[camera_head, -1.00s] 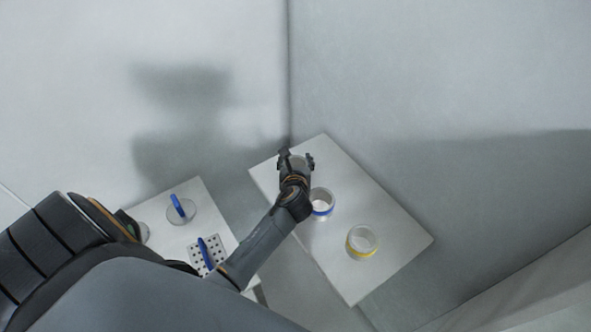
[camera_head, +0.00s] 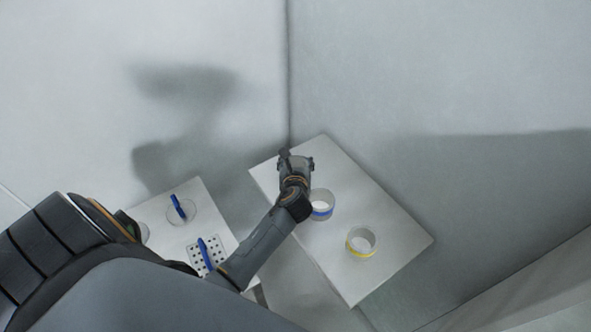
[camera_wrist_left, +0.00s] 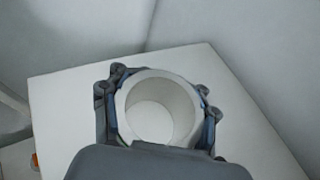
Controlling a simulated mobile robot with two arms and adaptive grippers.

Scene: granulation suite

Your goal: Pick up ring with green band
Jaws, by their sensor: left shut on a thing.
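In the left wrist view, a pale ring (camera_wrist_left: 160,77) sits between the two fingers of my left gripper (camera_wrist_left: 158,112), which is shut on it from both sides. A thin green edge shows at its lower left; the rest of its band is hidden. In the head view my left gripper (camera_head: 295,162) is over the far left part of the right-hand table (camera_head: 375,270), and its arm covers much of the ring. I cannot tell whether the ring touches the table. My right gripper is not in view.
A ring with a blue band (camera_head: 321,205) stands close beside my gripper. A ring with a yellow band (camera_head: 361,243) stands nearer the table's right side. A second table holds a round dish with a blue-handled tool (camera_head: 178,207) and a perforated plate (camera_head: 196,258). Walls rise behind.

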